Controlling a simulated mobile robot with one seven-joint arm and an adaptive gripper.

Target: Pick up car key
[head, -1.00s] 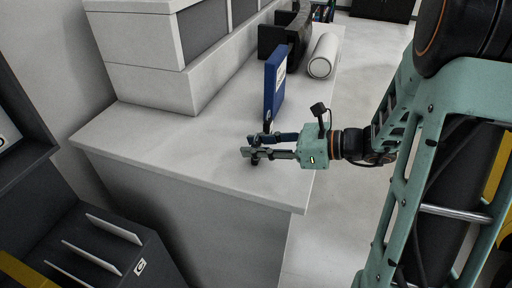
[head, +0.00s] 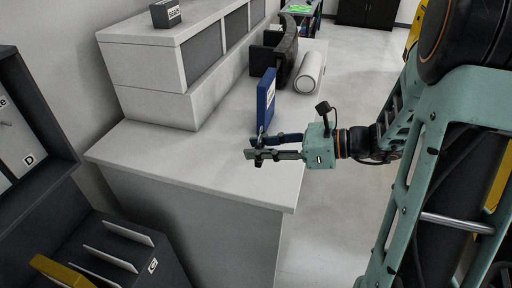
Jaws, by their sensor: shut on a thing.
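My gripper (head: 256,149) is over the front part of the white counter (head: 185,155), its fingers pointing left. A small dark thing, taken to be the car key (head: 258,160), shows at the fingertips, and the fingers are shut on it. It is mostly hidden by the fingers, so its shape cannot be made out. It appears to be held just above the counter top.
A blue upright binder (head: 266,98) stands just behind my gripper. A white roll (head: 309,72) and a black object (head: 287,45) lie farther back. A raised white cabinet (head: 150,69) lines the left. A dark slotted rack (head: 165,262) stands below left.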

